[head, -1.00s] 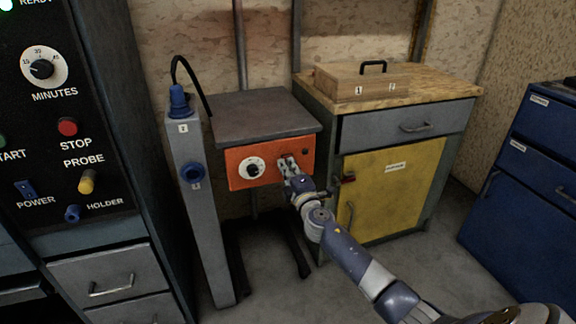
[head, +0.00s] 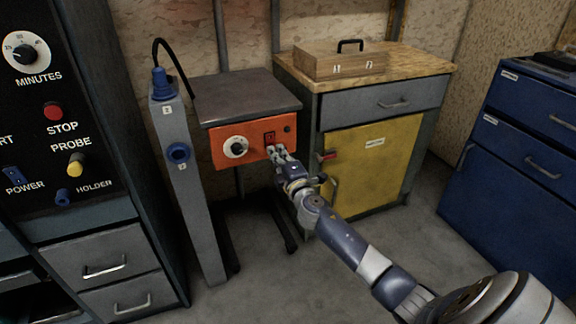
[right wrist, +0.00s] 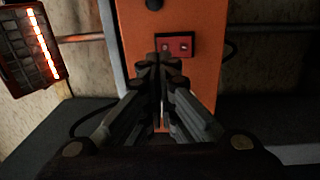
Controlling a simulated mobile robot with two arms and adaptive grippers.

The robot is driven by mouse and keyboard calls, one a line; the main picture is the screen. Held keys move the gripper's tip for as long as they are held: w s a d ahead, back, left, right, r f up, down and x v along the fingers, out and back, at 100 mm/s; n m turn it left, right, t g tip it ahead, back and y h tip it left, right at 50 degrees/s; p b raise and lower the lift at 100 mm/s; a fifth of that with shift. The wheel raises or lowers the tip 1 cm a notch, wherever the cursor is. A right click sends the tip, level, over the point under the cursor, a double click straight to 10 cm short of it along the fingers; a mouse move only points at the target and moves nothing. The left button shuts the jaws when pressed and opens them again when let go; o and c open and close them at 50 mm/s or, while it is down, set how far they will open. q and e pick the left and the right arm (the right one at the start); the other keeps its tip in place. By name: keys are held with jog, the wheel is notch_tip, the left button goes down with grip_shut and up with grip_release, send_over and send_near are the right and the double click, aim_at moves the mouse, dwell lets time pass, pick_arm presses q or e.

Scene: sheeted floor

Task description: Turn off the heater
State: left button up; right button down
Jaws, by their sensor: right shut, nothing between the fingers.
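The orange control panel (head: 212,146) sits under a dark grey top in the head view. It carries a white dial (head: 236,148) and a red switch (head: 270,138), which also shows in the right wrist view (right wrist: 181,45). My right gripper (head: 276,152) is shut and empty, its tips just below the switch. In the right wrist view the fingertips (right wrist: 160,64) overlap the orange panel close to the switch. I cannot tell whether they touch the panel. A dark grid with a glowing orange strip (right wrist: 40,42) shows at left in the wrist view. My left gripper is not in view.
A grey post (head: 190,210) with blue fittings stands left of the panel. A cabinet with a yellow door (head: 375,165) stands to the right, with a wooden box (head: 325,65) on top. A dark control console (head: 70,200) is at far left, blue drawers (head: 510,140) at far right.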

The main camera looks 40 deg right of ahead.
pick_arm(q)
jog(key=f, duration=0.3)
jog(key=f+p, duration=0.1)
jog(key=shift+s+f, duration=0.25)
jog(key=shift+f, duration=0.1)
pick_arm(e)
jog(key=r+v, duration=0.2)
jog(key=v, duration=0.5)
jog(key=shift+s, duration=0.35)
jog(key=shift+a+f, duration=0.1)
jog(key=shift+f, duration=0.05)
